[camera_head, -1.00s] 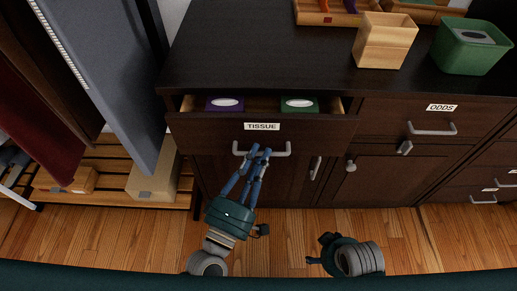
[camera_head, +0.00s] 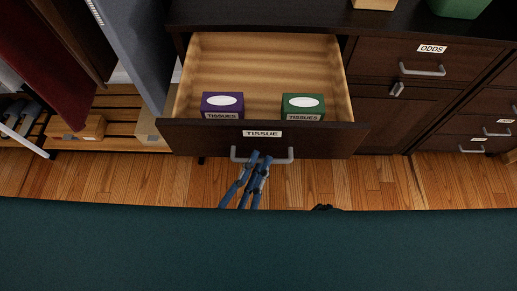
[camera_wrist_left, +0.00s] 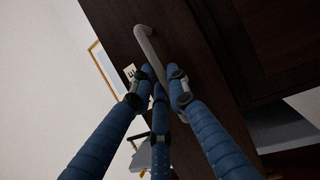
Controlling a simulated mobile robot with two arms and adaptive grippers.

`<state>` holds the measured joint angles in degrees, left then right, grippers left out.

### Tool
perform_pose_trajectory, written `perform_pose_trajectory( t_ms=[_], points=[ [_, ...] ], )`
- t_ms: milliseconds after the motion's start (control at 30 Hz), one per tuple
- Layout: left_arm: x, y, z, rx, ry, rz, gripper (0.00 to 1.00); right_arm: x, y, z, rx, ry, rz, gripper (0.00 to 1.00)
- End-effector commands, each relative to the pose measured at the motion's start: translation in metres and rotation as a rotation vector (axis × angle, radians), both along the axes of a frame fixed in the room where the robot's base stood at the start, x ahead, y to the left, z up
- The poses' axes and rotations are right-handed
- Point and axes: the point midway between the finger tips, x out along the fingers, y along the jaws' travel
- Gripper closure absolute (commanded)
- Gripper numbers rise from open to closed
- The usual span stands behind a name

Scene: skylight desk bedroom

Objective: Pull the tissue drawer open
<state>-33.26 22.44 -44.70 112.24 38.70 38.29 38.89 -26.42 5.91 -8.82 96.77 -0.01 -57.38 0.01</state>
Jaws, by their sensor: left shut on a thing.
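The tissue drawer (camera_head: 315,138) stands well out from the dark cabinet, with its wooden inside in view. A white TISSUE label (camera_head: 262,133) is on its front. Its grey bar handle (camera_head: 281,160) is below the label. My left gripper (camera_head: 258,160) has its blue fingers shut on the handle, left of its middle. In the left wrist view the fingers close around the lower end of the handle (camera_wrist_left: 147,42). Inside the drawer, near the front, are a purple tissue box (camera_head: 222,107) and a green tissue box (camera_head: 303,108). Only a small dark piece of my right gripper (camera_head: 325,208) shows at the bottom.
The shut ODDS drawer (camera_head: 385,58) is to the right, with more handled drawers beyond. On the left are a low slatted rack (camera_head: 120,128) with boxes and hanging clothes (camera_head: 62,90). Wooden floor (camera_head: 375,185) lies in front of the cabinet.

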Motion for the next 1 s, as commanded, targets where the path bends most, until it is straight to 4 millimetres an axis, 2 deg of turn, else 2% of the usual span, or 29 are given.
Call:
perform_pose_trajectory(
  t_ms=[467,500,567,867,1000],
  points=[
    [-0.005,0.000,-0.001,0.003,0.001,0.001,1.00,0.000,0.000,-0.001,0.000,-0.002,0.000,0.29],
    [-0.005,0.000,-0.001,0.003,0.001,0.001,0.79,0.000,0.000,-0.001,0.000,-0.002,0.000,0.29],
    [-0.005,0.000,-0.001,0.002,0.001,0.000,0.67,0.000,0.000,-0.001,0.000,-0.002,0.000,0.29],
    [-0.005,0.000,-0.001,0.001,0.001,0.000,0.65,-0.001,0.000,-0.002,0.000,0.004,0.000,0.29],
    [-0.015,0.004,-0.003,0.004,0.003,-0.001,0.65,-0.001,0.000,-0.002,0.000,0.003,0.000,0.29]
  ],
)
